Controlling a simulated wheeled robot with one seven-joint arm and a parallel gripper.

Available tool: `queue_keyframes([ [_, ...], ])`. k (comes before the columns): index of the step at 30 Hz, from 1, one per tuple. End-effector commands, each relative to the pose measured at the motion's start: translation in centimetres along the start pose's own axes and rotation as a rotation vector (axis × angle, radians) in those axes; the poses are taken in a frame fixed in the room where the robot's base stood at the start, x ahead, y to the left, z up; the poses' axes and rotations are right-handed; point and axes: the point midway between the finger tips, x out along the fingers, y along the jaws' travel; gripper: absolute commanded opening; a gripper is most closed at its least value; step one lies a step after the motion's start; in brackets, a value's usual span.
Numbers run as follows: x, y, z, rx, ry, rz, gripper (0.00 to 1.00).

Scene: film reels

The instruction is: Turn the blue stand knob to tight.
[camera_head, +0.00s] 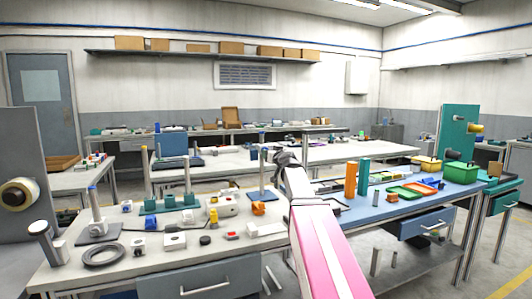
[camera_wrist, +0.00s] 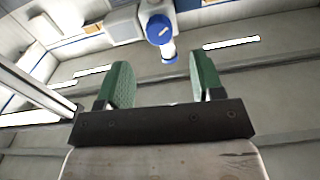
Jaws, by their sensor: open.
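In the wrist view a round blue knob (camera_wrist: 158,29) with a pale pointer mark on its face sits on a short white body with a blue end. It lies beyond my gripper (camera_wrist: 158,82), roughly in line with the gap between the two green finger pads. The pads are wide apart with nothing between them, and do not touch the knob. In the head view my gripper (camera_head: 288,158) is at the upper end of my pink and white arm, just right of a stand with a thin pole and a blue base plate (camera_head: 262,194). I cannot make out the knob's face there.
Another pole stand (camera_head: 95,214) stands at the left of the near bench (camera_head: 135,272), with a black ring (camera_head: 103,256) and several small parts. An orange block (camera_head: 351,180), a teal block (camera_head: 364,175) and green bins (camera_head: 461,172) stand on the blue bench at right.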

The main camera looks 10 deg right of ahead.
Motion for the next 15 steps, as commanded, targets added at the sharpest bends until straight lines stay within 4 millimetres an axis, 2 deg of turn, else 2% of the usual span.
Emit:
queue_keyframes([
  [1,1.4,0.1,-0.1,0.0,0.0,-0.001,0.61],
  [9,6.0,0.1,0.0,0.0,0.0,0.0,0.61],
  [15,7.3,0.1,0.0,0.0,0.0,0.001,0.61],
])
